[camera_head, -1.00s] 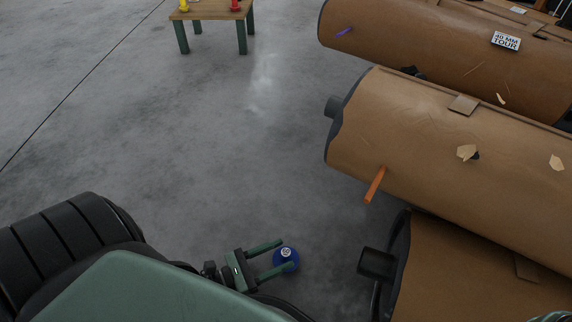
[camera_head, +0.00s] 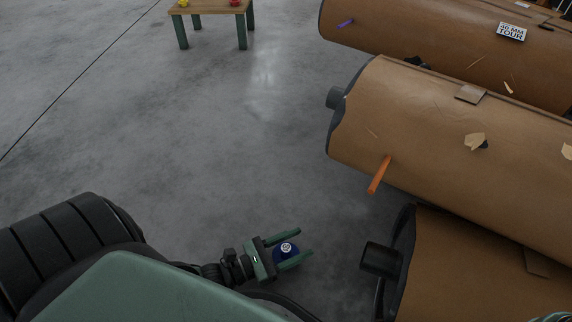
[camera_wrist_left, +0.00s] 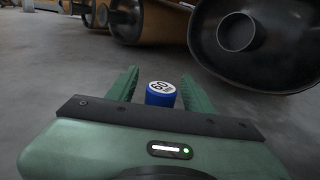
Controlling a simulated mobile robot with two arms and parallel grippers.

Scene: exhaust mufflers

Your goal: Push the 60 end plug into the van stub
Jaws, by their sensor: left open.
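The blue plug (camera_head: 286,249) has a white round label, which reads 60 in the left wrist view (camera_wrist_left: 161,94). My left gripper (camera_head: 304,242) is open, with its two green fingers on either side of the plug. The plug sits well back between them, near the palm. I cannot tell whether a finger touches it or what the plug rests on. A dark, open pipe stub (camera_head: 380,261) sticks out of the nearest wrapped muffler, to the right of the gripper. It also shows in the left wrist view (camera_wrist_left: 237,32). No van label is visible.
A middle muffler (camera_head: 430,130) has a dark stub (camera_head: 335,98) and an orange rod (camera_head: 379,175). A far muffler (camera_head: 440,42) carries a "40 MM TOUR" label (camera_head: 511,31). A small table (camera_head: 211,8) stands at the back. The grey floor (camera_head: 200,130) between is clear.

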